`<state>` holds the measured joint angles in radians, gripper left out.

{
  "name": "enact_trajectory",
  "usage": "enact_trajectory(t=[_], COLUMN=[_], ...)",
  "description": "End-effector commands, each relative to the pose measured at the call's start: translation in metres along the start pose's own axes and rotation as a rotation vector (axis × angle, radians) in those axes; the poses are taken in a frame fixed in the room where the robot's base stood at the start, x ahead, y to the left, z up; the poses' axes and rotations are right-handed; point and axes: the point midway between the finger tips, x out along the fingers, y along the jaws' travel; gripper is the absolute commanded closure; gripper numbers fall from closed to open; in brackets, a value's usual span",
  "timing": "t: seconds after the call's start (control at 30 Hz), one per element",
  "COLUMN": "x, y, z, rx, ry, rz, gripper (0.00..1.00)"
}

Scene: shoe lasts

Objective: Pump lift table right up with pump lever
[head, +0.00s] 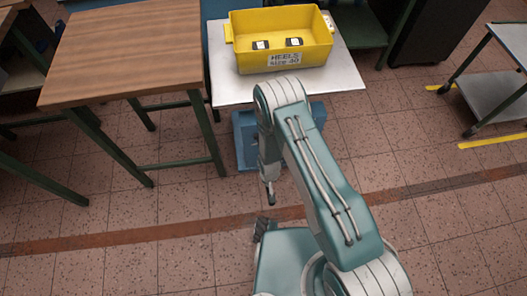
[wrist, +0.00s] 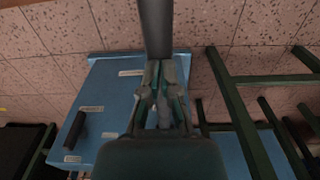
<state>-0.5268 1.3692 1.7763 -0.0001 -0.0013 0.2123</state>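The lift table has a white top (head: 345,75) and a blue base (head: 240,140) under it. The blue base also shows in the wrist view (wrist: 110,80), with small white labels on it. The pump lever is a dark grey bar (wrist: 156,28) that runs in from the top edge of the wrist view to my gripper's fingertips. My gripper (wrist: 164,75) has its fingers close together around the lever's visible end. In the head view my gripper (head: 269,180) hangs low in front of the blue base, with a dark tip (head: 271,196) below it. The lever's joint is hidden.
A yellow box (head: 265,45) labelled "HEELS SIZE 40" stands on the white top, with two dark items inside. A wooden table (head: 125,50) with green legs stands close on the left. A grey trolley (head: 492,98) is at the right. The tiled floor between is clear.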

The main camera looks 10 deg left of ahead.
Motion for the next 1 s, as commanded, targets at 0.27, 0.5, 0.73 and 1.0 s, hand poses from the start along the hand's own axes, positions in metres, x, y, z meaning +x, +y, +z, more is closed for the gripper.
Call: enact_trajectory(t=[0.27, 0.5, 0.73, 1.0], x=[0.026, 0.028, -0.016, -0.066], y=[0.000, -0.001, -0.001, -0.001], z=[0.003, -0.001, -0.009, -0.018], rx=[0.000, 0.001, 0.001, 0.001], ry=[-0.002, 0.005, 0.006, 0.006], rz=[0.000, -0.001, -0.001, -0.002], gripper=[1.00, 1.00, 1.00, 1.00])
